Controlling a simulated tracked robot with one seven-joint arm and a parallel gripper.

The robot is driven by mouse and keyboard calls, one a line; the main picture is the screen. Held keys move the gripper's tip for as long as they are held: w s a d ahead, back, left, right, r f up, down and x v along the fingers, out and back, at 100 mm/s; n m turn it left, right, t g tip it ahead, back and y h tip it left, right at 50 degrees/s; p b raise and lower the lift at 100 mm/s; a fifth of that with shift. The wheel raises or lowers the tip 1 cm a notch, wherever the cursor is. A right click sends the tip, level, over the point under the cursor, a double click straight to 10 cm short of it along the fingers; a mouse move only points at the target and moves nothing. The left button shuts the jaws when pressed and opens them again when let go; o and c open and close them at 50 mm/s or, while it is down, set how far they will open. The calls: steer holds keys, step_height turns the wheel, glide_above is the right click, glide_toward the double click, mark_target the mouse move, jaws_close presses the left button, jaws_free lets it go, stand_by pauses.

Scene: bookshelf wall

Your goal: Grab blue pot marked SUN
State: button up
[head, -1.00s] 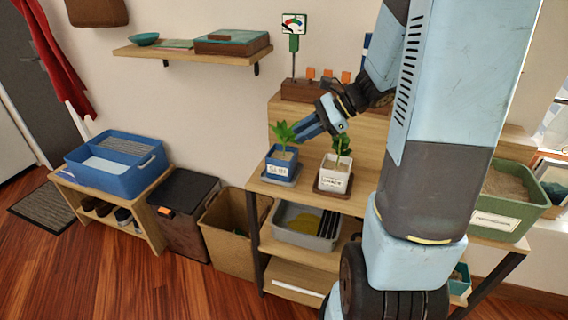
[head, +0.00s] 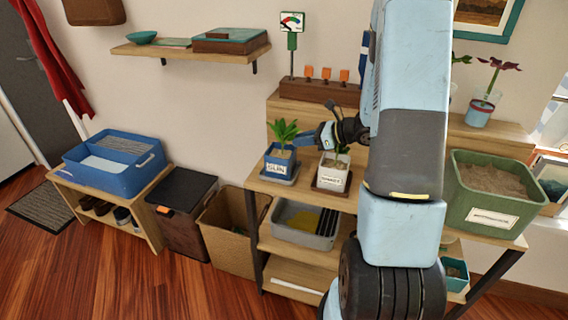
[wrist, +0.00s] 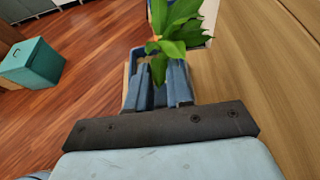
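The blue pot marked SUN (head: 277,161) holds a leafy green plant and sits upright on a grey saucer at the left end of the wooden shelf unit. My gripper (head: 303,143) is at the plant's right, close to the pot's rim and reaching leftward. In the wrist view my two blue fingers (wrist: 160,75) are apart with a gap between them, so it looks open. Leaves (wrist: 175,30) cover the area at the tips. Only a bit of the blue rim (wrist: 134,60) shows there; whether a finger touches it I cannot tell.
A white labelled pot (head: 333,172) with a plant stands just right of the blue pot, below my gripper. A wooden block with orange pieces (head: 310,90) stands on the higher shelf behind. A green planter (head: 480,200) is at right.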

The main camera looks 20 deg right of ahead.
mark_target(282, 144)
steer(key=shift+d+f+x, duration=0.1)
steer(key=shift+f+x, duration=0.05)
steer(key=shift+x, duration=1.8)
steer(key=shift+d+f+x, duration=0.1)
steer(key=shift+f+x, duration=0.1)
steer(key=shift+x, duration=1.75)
steer(key=shift+c, duration=0.4)
jaws_close()
